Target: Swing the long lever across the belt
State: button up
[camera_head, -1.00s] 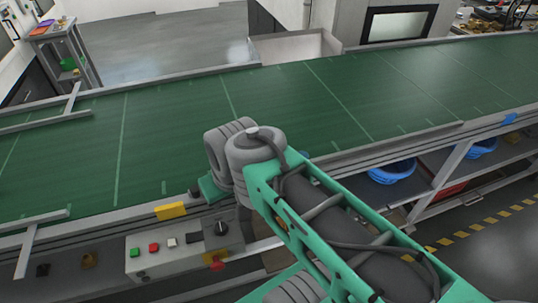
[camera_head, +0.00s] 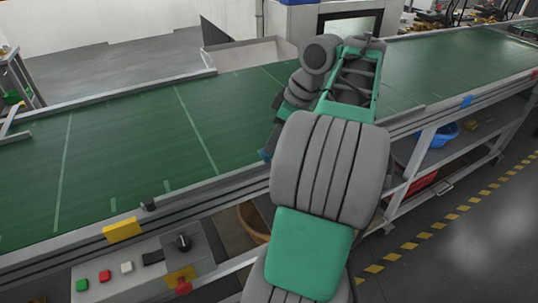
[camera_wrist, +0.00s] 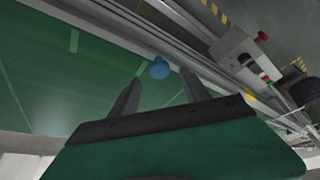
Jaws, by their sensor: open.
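A blue round knob (camera_wrist: 159,68) shows in the wrist view at the belt's edge, between and just beyond my fingertips. A small blue patch (camera_head: 265,155) at the near belt edge in the head view may be the same knob. A long lever arm cannot be made out clearly; any shaft under the knob is hidden. My gripper (camera_wrist: 161,78) is open, with two dark fingers apart and nothing visibly held. In the head view my own arm hides most of the gripper. The green conveyor belt (camera_head: 140,150) runs across the picture.
A control box (camera_head: 135,278) with coloured buttons and a red knob hangs on the near side, below a yellow block (camera_head: 122,230). A blue clip (camera_head: 467,101) sits on the near rail at right. Shelves under the belt hold a blue basket (camera_head: 440,136). The belt's left part is clear.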

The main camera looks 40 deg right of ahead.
jog(key=b+x, duration=0.1)
jog(key=x, duration=0.3)
jog(key=shift+f, duration=0.1)
grip_shut()
dwell(0.4)
dwell(0.9)
